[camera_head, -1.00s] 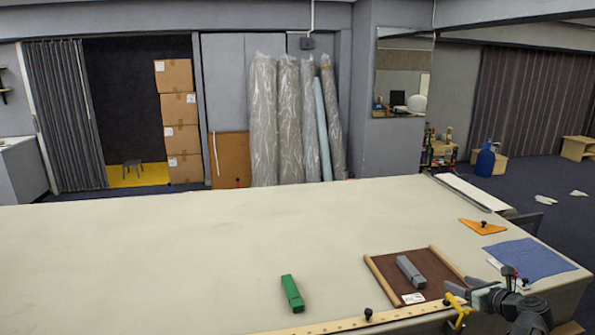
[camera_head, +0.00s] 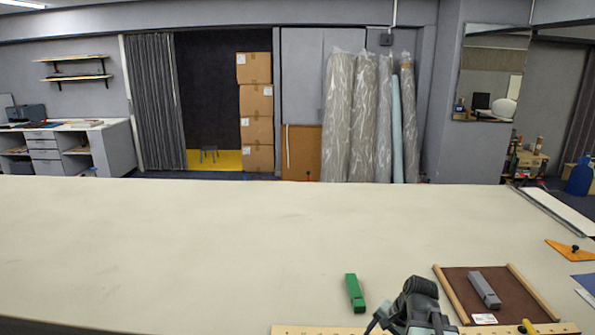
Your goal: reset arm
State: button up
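My gripper (camera_head: 408,322) is at the bottom edge of the view, on my dark grey arm. It is left of the brown tray and just right of the green block. The arm looks folded close to me, and the fingers are partly cut off by the frame, so whether they are open cannot be told. I see nothing clearly held. The long cloth table (camera_head: 200,250) spreads out in front of me.
A green block (camera_head: 355,293) lies on the table. A brown tray with wooden side rails (camera_head: 452,293) holds a grey block (camera_head: 485,289). A wooden strip (camera_head: 310,330) runs along the near edge. An orange triangle (camera_head: 570,251) lies right. The table's left and middle are clear.

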jog(key=s+a+f+n+g+h, duration=0.15)
jog(key=s+a+n, duration=0.25)
jog(key=a+n, duration=0.45)
jog(key=shift+n+g+h, duration=0.25)
jog(key=shift+g+h, duration=0.2)
jog(key=shift+h, duration=0.2)
notch_tip(320, 180, down, 5)
jog(key=b, duration=0.5)
jog(key=shift+s+f+b, duration=0.1)
jog(key=shift+f+b, duration=0.05)
jog(key=shift+b, duration=0.15)
